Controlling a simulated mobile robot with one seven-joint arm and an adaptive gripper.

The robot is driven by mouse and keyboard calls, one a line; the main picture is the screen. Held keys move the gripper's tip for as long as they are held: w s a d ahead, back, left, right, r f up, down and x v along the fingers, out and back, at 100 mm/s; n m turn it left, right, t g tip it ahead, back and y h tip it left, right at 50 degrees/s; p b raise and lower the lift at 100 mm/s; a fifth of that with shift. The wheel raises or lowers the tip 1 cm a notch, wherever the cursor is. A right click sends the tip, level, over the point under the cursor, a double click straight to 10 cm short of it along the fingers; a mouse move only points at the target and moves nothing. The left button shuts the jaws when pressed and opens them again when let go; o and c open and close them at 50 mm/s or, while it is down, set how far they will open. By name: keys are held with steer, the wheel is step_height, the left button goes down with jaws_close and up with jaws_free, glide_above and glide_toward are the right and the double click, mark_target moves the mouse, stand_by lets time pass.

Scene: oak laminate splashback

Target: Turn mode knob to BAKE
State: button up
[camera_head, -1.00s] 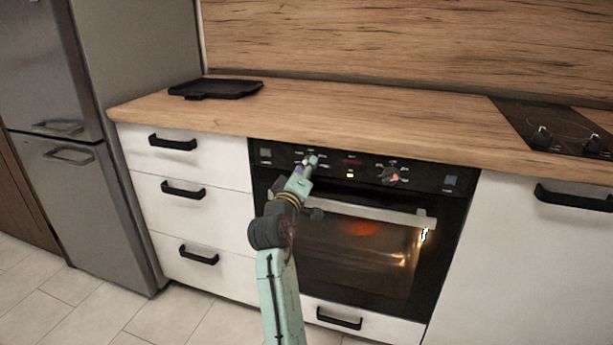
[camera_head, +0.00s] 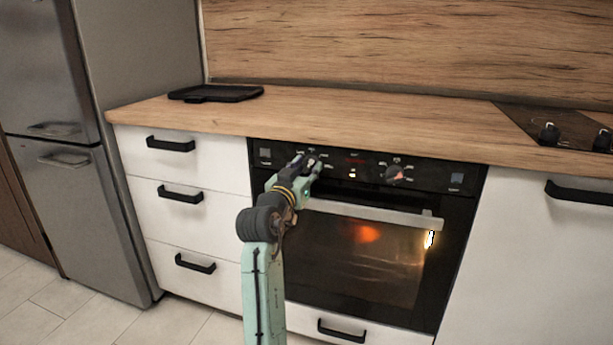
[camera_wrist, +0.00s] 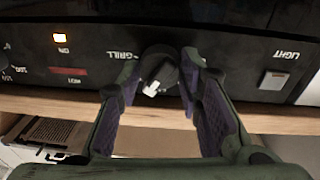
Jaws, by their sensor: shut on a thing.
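The mode knob (camera_wrist: 158,72) is a round dark knob with a white pointer, seen upside down in the wrist view. It sits between the two purple-padded fingers of my gripper (camera_wrist: 160,75), which is shut on it. The pointer slants toward the lower left of that picture. The word GRILL is printed beside the knob; I cannot read a BAKE label. In the head view my gripper (camera_head: 314,163) is at the left part of the black oven panel (camera_head: 440,178) and covers most of the knob.
A second knob (camera_head: 394,174) is right of my gripper. The oven handle (camera_head: 385,213) runs just below the panel. The wooden counter (camera_head: 400,125) overhangs above, with a black tray (camera_head: 216,93) at its left. A square LIGHT button (camera_wrist: 273,80) shows in the wrist view.

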steer(key=shift+m+b, duration=0.75)
steer(key=shift+m, duration=1.05)
steer(key=o, duration=1.2)
steer(key=shift+c, duration=0.2)
steer(key=shift+a, duration=0.1)
steer(key=v, duration=1.2)
steer(key=shift+a+r, duration=0.1)
